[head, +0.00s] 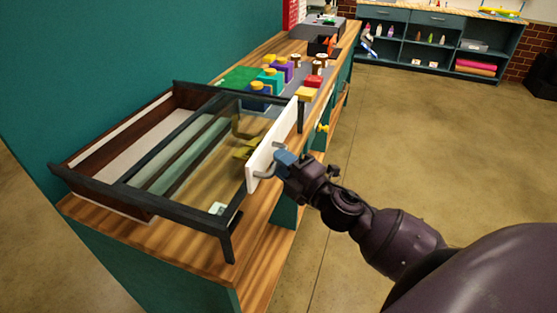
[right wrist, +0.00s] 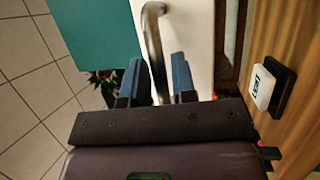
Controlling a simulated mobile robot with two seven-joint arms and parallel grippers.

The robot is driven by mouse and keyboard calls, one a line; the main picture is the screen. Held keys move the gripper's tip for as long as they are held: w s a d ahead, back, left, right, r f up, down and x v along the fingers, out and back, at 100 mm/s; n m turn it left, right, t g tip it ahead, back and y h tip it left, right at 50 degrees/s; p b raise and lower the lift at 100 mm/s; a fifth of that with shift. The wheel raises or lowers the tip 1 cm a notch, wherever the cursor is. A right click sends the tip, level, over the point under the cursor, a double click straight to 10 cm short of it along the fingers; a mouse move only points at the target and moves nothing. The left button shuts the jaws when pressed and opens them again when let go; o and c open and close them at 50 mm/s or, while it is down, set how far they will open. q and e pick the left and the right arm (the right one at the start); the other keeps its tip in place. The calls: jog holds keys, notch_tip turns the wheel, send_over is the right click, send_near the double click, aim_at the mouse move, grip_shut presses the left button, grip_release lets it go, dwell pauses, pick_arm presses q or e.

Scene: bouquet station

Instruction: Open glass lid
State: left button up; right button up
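The glass lid (head: 190,155) has a dark frame and lies over a dark wooden case (head: 108,201) on the bench. A white panel (head: 285,128) stands along its right side and bears a curved metal handle (head: 265,174). My right gripper (head: 284,159) is at this handle. In the right wrist view its two blue fingers (right wrist: 157,78) are apart, with the handle (right wrist: 153,30) passing between them and gaps visible on both sides. Green shapes show under the glass. My left gripper is not in view.
Open floor (head: 420,140) lies to the right. A teal wall (head: 120,50) stands at the left.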

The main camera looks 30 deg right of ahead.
jog(key=b+v, duration=0.2)
jog(key=v, duration=0.7)
jog(key=shift+s, duration=0.4)
jog(key=d+f+m+g+h, duration=0.3)
jog(key=f+m+h, duration=0.2)
jog(key=f+m, duration=0.65)
jog(key=s+a+f+m+g, duration=0.2)
jog(key=s+a+f+m, duration=0.1)
jog(key=f, duration=0.4)
jog(key=s+a+f+m+g, duration=0.2)
jog(key=s+a+f+m, duration=0.1)
jog(key=f, duration=0.5)
jog(key=shift+s+m+g, duration=0.4)
jog(key=shift+s+m, duration=0.45)
jog(key=shift+s, duration=0.25)
jog(key=shift+a, duration=0.1)
